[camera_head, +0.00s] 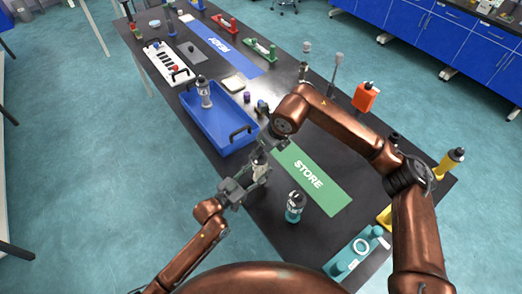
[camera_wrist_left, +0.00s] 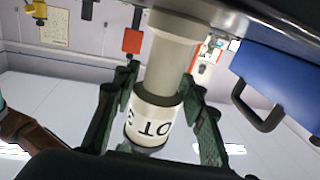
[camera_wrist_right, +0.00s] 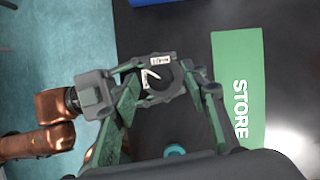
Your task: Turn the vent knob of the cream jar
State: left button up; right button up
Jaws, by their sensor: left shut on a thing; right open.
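The cream jar (camera_head: 260,168) is held above the black table near its left edge. My left gripper (camera_head: 250,176) is shut around its body. In the left wrist view the jar (camera_wrist_left: 165,65) has a cream body and a white label band with dark lettering, between the two fingers (camera_wrist_left: 160,110). In the right wrist view its dark round top (camera_wrist_right: 160,78) shows a white pointer mark; the exact knob shape is unclear. My right gripper (camera_wrist_right: 168,100) is open above the jar, its fingers on either side of the top. I cannot tell whether they touch it.
A green STORE mat (camera_head: 312,180) lies right of the jar. A teal jar (camera_head: 294,208) stands at the mat's near end. A blue tray (camera_head: 218,128) holding another jar (camera_head: 204,92) lies behind.

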jog(key=shift+f, duration=0.3)
jog(key=shift+c, duration=0.5)
grip_shut()
jog(key=shift+a+m, duration=0.1)
jog(key=shift+m, duration=0.2)
jog(key=m+h, duration=0.1)
jog(key=m, duration=0.1)
jog(key=m+t, duration=0.1)
jog(key=m, duration=0.1)
jog(key=shift+a+m+h, duration=0.15)
jog(key=shift+m+h, duration=0.15)
jog(key=shift+h, duration=0.1)
jog(key=m+h, duration=0.2)
jog(key=m, duration=0.3)
jog(key=shift+a, duration=0.1)
jog(key=shift+m, duration=0.3)
